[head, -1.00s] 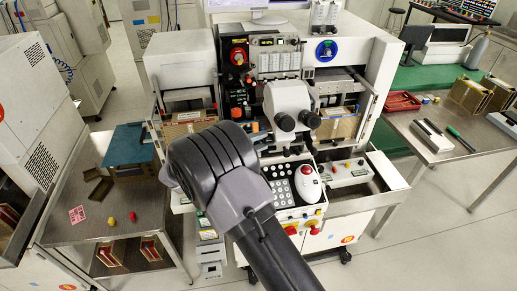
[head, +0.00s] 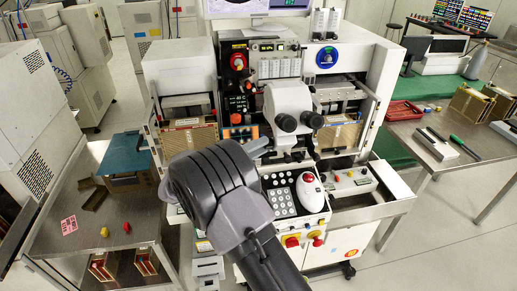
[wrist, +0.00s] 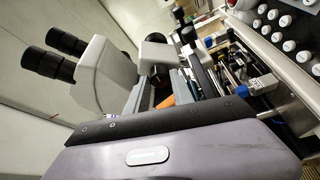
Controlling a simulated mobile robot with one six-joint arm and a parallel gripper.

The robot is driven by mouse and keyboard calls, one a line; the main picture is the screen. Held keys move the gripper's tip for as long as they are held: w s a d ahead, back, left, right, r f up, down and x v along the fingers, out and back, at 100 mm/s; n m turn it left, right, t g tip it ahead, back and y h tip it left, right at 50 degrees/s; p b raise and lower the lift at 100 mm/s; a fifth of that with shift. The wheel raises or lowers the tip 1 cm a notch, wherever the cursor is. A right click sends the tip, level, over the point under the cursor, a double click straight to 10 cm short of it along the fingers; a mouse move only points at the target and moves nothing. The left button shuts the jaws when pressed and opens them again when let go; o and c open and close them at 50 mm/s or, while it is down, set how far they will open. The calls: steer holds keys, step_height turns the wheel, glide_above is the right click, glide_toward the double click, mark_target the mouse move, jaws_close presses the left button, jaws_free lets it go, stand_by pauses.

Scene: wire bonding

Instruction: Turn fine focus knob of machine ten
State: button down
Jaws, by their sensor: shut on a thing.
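The bonding machine (head: 159,64) stands in the middle of the head view, with a light grey microscope head (head: 288,98) and dark eyepieces at its front. The microscope head (wrist: 105,75) also shows tilted in the wrist view, its two black eyepieces at upper left. My gripper (head: 257,146) is at the microscope's lower left side, mostly hidden behind my black and grey wrist. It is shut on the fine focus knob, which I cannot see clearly. In the wrist view the gripper's broad grey body fills the bottom; its fingertips are not clear.
A keypad with a white and red trackball (head: 311,190) sits right of my wrist. The left steel table (head: 75,205) holds a blue-green box and small parts. The right table (head: 425,165) holds a red tray and tools. Floor shows free at lower right.

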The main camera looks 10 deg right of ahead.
steer(key=c, duration=1.1)
jaws_free()
steer(key=shift+r, duration=0.1)
